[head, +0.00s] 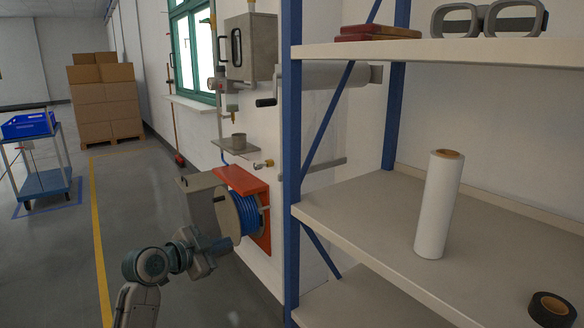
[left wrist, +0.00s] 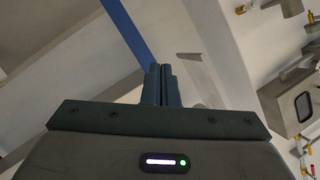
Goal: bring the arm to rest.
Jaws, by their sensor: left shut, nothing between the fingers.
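My left arm comes in at the lower left of the head view. My left gripper (head: 222,246) is at its end, in front of the blue hose reel (head: 250,214) as seen from the head; I cannot tell whether they touch. In the left wrist view the two fingers of the left gripper (left wrist: 160,70) lie together, shut, with nothing between them. My right gripper is in neither view.
A shelf rack with a blue post (head: 292,130) stands at the right, holding a white roll (head: 435,205) and a black tape roll (head: 551,308). A grey wall cabinet (head: 250,47) hangs beyond. A cart (head: 45,183) and stacked boxes (head: 104,103) stand left. The floor between is clear.

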